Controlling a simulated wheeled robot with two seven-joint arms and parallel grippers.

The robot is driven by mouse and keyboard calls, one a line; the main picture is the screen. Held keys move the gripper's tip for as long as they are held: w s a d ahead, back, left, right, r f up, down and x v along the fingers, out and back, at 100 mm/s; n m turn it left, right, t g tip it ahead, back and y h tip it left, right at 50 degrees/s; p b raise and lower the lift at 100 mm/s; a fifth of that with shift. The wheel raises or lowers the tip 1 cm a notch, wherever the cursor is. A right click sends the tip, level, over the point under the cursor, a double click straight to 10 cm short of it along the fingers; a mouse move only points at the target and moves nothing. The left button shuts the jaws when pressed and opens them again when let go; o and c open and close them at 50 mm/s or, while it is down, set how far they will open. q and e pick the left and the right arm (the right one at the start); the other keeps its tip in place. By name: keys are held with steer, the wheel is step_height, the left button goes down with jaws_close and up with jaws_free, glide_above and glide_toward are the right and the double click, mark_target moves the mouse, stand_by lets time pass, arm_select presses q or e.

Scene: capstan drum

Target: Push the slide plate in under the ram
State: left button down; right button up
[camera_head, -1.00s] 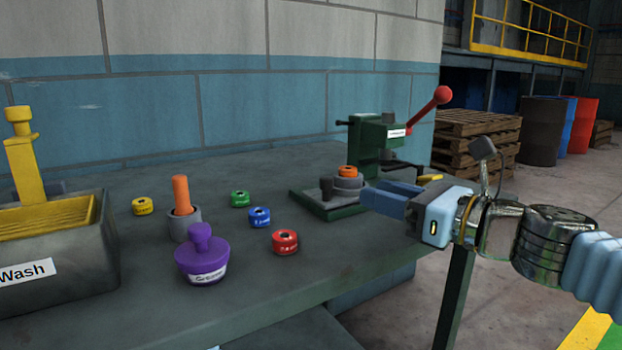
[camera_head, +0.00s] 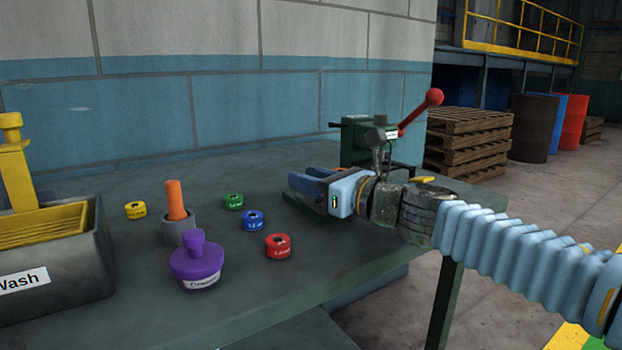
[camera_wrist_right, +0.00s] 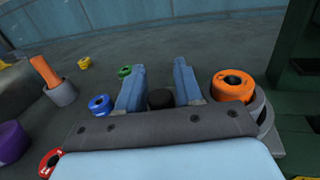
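My right gripper (camera_head: 308,180) is over the front of the green press (camera_head: 365,140) and covers most of the slide plate in the head view. In the right wrist view its two fingers (camera_wrist_right: 159,72) are apart, with the black knob (camera_wrist_right: 160,100) of the slide plate between them. Gaps show on both sides of the knob. An orange ring (camera_wrist_right: 232,86) sits on a grey round holder (camera_wrist_right: 263,112) just right of the fingers. The ram is hidden behind my wrist in the head view. My left gripper is not in view.
The press has a red-balled lever (camera_head: 433,97). Left on the bench (camera_head: 330,255) are red (camera_head: 278,246), blue (camera_head: 252,220), green (camera_head: 233,202) and yellow (camera_head: 135,210) rings, a purple-knobbed pot (camera_head: 197,265), an orange peg (camera_head: 176,200) and a wash tank (camera_head: 85,275).

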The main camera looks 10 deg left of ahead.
jaws_close()
steer(key=w+d+p, duration=0.1)
steer(key=w+d, duration=0.1)
steer(key=shift+w+d+r, duration=0.1)
steer(key=shift+w+d, duration=0.6)
jaws_free()
